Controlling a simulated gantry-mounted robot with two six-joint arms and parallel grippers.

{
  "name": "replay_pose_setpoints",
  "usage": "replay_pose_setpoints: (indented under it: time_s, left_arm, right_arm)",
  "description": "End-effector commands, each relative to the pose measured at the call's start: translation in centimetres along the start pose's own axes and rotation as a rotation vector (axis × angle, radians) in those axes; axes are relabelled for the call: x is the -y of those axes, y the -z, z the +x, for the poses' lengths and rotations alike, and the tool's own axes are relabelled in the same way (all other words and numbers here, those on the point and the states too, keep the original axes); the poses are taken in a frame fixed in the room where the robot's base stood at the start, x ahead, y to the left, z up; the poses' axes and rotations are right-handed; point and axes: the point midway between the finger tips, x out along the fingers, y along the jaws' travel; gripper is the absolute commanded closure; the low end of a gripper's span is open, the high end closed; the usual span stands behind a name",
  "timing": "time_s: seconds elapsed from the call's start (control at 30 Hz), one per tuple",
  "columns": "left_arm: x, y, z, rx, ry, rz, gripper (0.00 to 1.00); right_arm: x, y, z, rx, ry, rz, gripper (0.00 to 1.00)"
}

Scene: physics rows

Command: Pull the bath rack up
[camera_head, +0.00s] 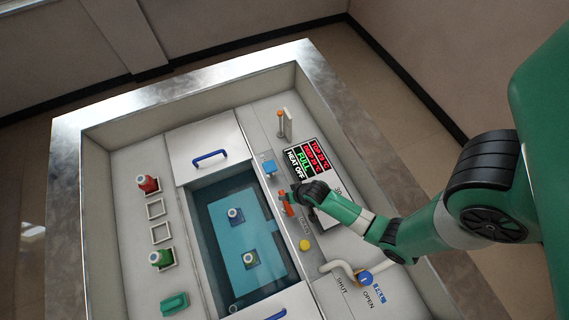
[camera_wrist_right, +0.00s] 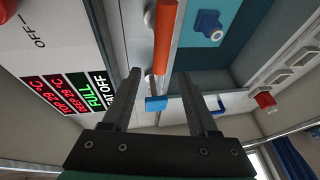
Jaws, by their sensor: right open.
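The bath rack (camera_head: 228,217), a teal plate, lies in the water-filled bath and carries two blue pieces with round white tops. An upright orange handle (camera_head: 287,207) stands at the bath's right edge; it also shows in the right wrist view (camera_wrist_right: 164,38). Whether it joins the rack is not visible. My right gripper (camera_head: 292,192) is beside the orange handle. In the right wrist view its fingers (camera_wrist_right: 160,76) are apart, with the orange handle just beyond the fingertips and in line with the gap. No contact can be made out. My left gripper is not in view.
A display panel (camera_head: 309,156) reads FULL and HEAT OFF. A blue knob (camera_head: 269,168) and a yellow button (camera_head: 304,245) flank the handle. White lids with blue handles (camera_head: 209,156) border the bath. Red (camera_head: 148,184) and green (camera_head: 160,258) items stand on the left.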

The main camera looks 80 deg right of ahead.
Motion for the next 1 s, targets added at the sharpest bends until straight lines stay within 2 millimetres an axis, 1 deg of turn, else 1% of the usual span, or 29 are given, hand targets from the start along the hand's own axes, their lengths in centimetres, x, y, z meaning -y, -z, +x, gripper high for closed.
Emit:
replay_pose_setpoints:
  time_s: [0.03,0.1,0.2,0.33,0.57,0.6,0.67,0.7,0.87,0.9,0.93,1.0]
  left_arm:
    - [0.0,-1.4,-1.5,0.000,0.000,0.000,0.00]
    - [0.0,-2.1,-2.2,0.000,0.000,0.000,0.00]
    - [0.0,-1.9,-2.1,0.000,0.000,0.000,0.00]
    - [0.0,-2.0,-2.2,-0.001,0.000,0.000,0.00]
    - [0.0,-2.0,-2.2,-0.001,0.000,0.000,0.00]
    - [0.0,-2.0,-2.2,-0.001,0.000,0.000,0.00]
    - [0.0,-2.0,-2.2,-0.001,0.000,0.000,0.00]
    - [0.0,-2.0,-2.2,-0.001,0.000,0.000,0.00]
    - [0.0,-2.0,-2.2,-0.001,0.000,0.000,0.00]
    - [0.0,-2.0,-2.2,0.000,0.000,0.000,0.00]
    - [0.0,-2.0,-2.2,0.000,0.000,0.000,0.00]
    - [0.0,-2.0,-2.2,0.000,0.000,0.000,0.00]
  right_arm:
    - [-0.2,-0.3,2.0,-0.001,0.001,0.000,0.41]
    - [-0.1,-0.3,3.3,-0.001,0.000,0.000,0.41]
    - [0.0,-0.1,4.2,0.001,0.000,0.000,0.41]
    - [0.0,0.0,5.0,-0.001,0.001,0.000,0.41]
    - [0.0,0.0,5.0,0.000,0.000,-0.001,0.41]
    - [0.0,0.0,5.0,0.000,0.000,-0.001,0.42]
    - [0.0,0.0,5.0,0.000,0.001,-0.001,0.53]
    - [0.0,0.0,5.0,0.000,0.001,-0.001,0.60]
    - [0.0,0.0,5.0,0.000,0.001,-0.001,0.89]
    - [0.0,0.0,5.0,0.000,0.001,-0.001,0.96]
    - [0.0,0.0,5.0,0.000,0.001,-0.001,1.00]
    - [0.0,0.0,5.0,-0.001,0.001,-0.001,1.00]
